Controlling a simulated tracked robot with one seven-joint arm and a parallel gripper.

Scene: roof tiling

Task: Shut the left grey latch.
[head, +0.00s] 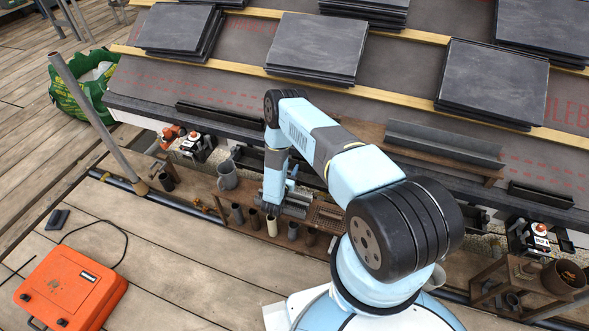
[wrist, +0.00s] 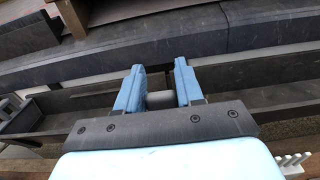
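I cannot make out a grey latch for certain in either view. An orange case (head: 75,290) lies on the deck at the lower left of the head view, with small dark fittings on its near left side. My gripper (head: 272,207) points down over the wooden shelf below the roof edge, far to the right of the case. In the wrist view, its two blue fingers (wrist: 158,92) stand apart. A short grey rounded piece shows between them; I cannot tell whether they touch it.
A wooden shelf (head: 205,193) with several pots and tubes runs below the eaves. A grey pole (head: 95,118) stands at the left, near a green bag (head: 84,88). Slate stacks (head: 318,46) lie on the roof. The deck (head: 165,265) right of the case is clear.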

